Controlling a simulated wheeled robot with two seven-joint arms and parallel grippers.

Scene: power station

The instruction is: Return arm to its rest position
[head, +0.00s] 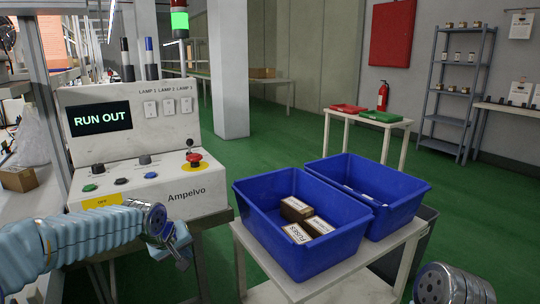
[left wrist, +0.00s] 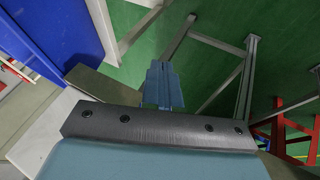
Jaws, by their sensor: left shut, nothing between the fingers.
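My left arm comes in from the left in the head view, in a pale blue sleeve. My left gripper (head: 182,250) is in front of the control box's lower right corner, left of the blue bins, and holds nothing. In the left wrist view its fingers (left wrist: 162,86) are together over the green floor. Of my right arm only a metallic joint (head: 452,286) shows at the bottom right; its gripper is out of view.
The Ampelvo control box (head: 180,125) reads "RUN OUT" and has a red knob (head: 195,158). Two blue bins, a near one (head: 312,255) holding small boxes and a far one (head: 405,205), stand on a light table (head: 350,290). Green floor (head: 480,200) lies open beyond.

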